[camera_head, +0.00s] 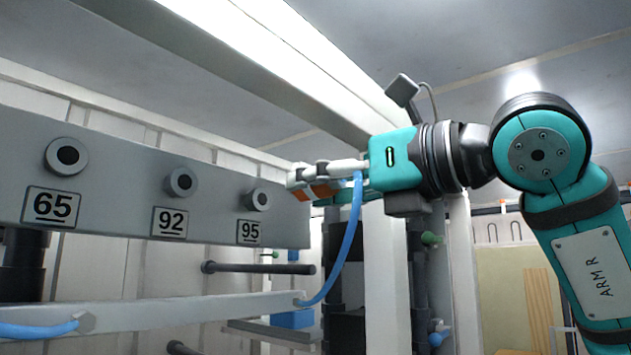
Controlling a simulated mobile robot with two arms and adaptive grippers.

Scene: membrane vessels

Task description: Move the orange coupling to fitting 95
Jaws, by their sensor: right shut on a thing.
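My right gripper (300,183) is shut on the orange coupling (322,191), which shows only in part between the fingers. A blue hose (350,235) hangs from the held coupling down to a pale lower rail. Fitting 95 (257,199) is a round grey port with a dark centre at the right end of a grey panel, above its "95" label (250,232). The gripper is just right of fitting 95 in the picture, by the panel's end; the gap in depth is hard to tell. My left gripper is not in view.
The grey panel (110,187) also carries fitting 92 (181,183) and fitting 65 (66,156). The pale rail (180,308) runs below, with another blue hose (40,330) at left. A white post (384,270) stands behind the gripper. A dark rod (260,268) sits below the panel.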

